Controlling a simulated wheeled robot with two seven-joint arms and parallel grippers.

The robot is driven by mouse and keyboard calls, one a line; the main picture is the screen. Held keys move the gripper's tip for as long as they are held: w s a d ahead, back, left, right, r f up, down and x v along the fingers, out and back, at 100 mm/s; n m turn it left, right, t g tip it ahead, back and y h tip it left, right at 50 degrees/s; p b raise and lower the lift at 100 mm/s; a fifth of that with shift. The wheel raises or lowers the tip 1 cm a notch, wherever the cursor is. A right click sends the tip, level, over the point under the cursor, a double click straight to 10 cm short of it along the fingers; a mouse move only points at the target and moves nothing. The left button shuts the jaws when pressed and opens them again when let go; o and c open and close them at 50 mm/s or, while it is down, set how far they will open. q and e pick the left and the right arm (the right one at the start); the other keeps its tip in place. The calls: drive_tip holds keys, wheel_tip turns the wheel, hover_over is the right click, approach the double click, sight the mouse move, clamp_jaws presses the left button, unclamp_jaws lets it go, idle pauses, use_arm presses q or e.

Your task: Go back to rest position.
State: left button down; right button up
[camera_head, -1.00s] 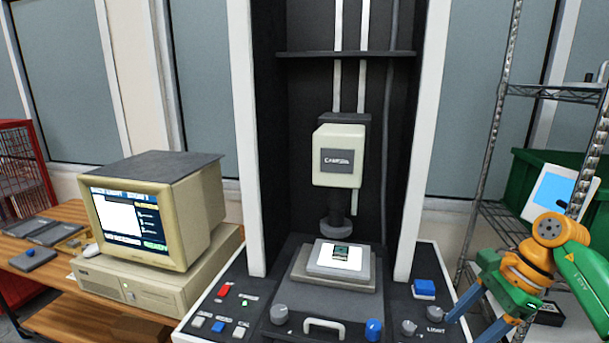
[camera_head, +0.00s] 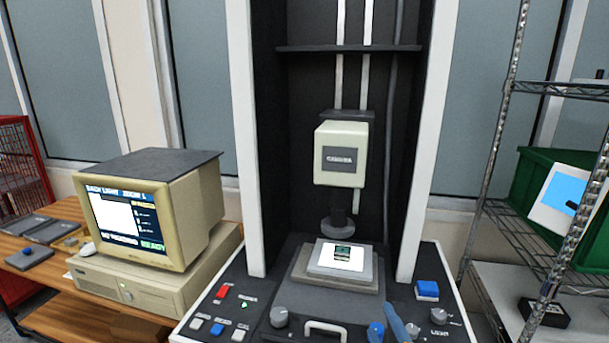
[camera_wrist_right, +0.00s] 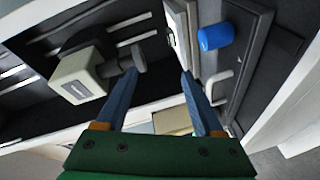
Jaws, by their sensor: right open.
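My right gripper (camera_wrist_right: 158,74) is open in the right wrist view, its two blue fingers spread with nothing held between them. In the head view only a blue finger of the right gripper (camera_head: 397,322) shows, at the bottom edge over the front panel of the measuring machine, beside a blue knob (camera_head: 375,332). The rest of that gripper is out of the frame. My left gripper is in neither view.
The machine's camera head (camera_head: 341,153) hangs above a stage (camera_head: 309,273) bearing a white plate with a small dark part. A computer (camera_head: 150,210) stands left. A wire shelf (camera_head: 560,90) with a green bin (camera_head: 538,172) stands right.

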drive_tip(key=s+d+f+m+g, duration=0.1)
drive_tip(key=s+f+m+g, duration=0.35)
drive_tip(key=s, duration=0.45)
drive_tip(key=s+f+m+g+h, duration=0.1)
drive_tip(key=s+f+m+g, duration=0.3)
drive_tip(key=s+f, duration=0.3)
drive_tip(key=s+d+f+m+g, duration=0.1)
drive_tip(key=s+f+m+g, duration=0.35)
drive_tip(key=s, duration=0.55)
wheel_tip(320, 180, down, 24)
drive_tip(key=s+n+g+b, duration=0.1)
drive_tip(key=s+g+b, duration=0.1)
drive_tip(key=b, duration=0.4)
drive_tip(key=s+d+f+b, duration=0.2)
drive_tip(key=s+f+b, duration=0.2)
drive_tip(key=s+f, duration=0.8)
drive_tip(key=shift+f+g, duration=0.4)
drive_tip(key=shift+f, duration=0.3)
drive_tip(key=shift+d, duration=0.1)
